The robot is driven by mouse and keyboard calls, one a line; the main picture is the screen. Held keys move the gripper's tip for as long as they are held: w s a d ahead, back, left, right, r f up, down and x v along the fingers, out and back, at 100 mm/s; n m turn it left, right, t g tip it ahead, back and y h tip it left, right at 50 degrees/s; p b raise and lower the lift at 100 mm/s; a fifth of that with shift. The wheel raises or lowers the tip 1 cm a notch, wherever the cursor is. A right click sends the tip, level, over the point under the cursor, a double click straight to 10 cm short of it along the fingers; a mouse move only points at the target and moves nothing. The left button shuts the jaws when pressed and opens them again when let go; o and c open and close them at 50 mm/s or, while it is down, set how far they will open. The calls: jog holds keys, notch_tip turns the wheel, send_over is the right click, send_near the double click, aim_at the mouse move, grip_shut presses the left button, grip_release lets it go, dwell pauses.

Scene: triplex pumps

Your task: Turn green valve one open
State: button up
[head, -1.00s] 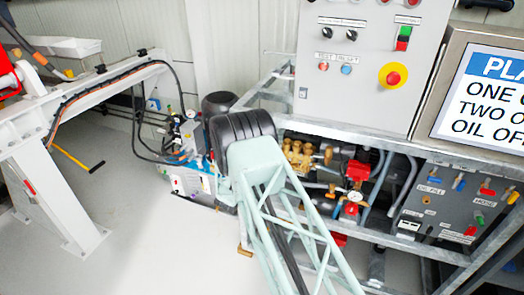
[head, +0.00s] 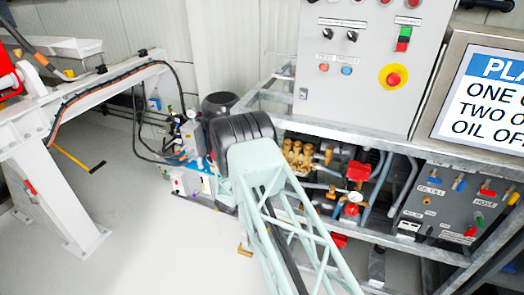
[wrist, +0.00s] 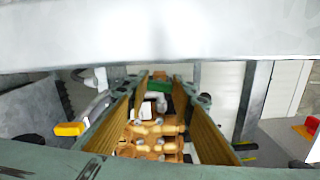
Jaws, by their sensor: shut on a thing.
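In the wrist view, my gripper (wrist: 159,94) reaches forward with its two long, brown-padded fingers on either side of a small green valve handle (wrist: 158,85). The fingers are shut on this green piece near their far ends. Which way the handle is turned is too small to tell. In the head view, my gripper and the held handle are hidden behind my pale green lattice arm. Another green handle (head: 478,217) shows on the grey valve panel at the right.
Brass fittings (wrist: 150,140) lie beyond and between the fingers. A yellow part (wrist: 70,129) is left of them and a red one (wrist: 310,127) far right. A metal frame (head: 345,135) carries the control box (head: 365,75) and a sign (head: 490,90). Open floor (head: 140,220) is at left.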

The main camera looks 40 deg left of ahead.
jog(key=shift+n, duration=1.1)
jog(key=o, duration=0.6)
jog(key=shift+c, duration=0.2)
jog(key=shift+s, duration=0.15)
jog(key=v, duration=1.1)
jog(key=shift+s+d, duration=0.15)
jog(key=shift+s, duration=0.2)
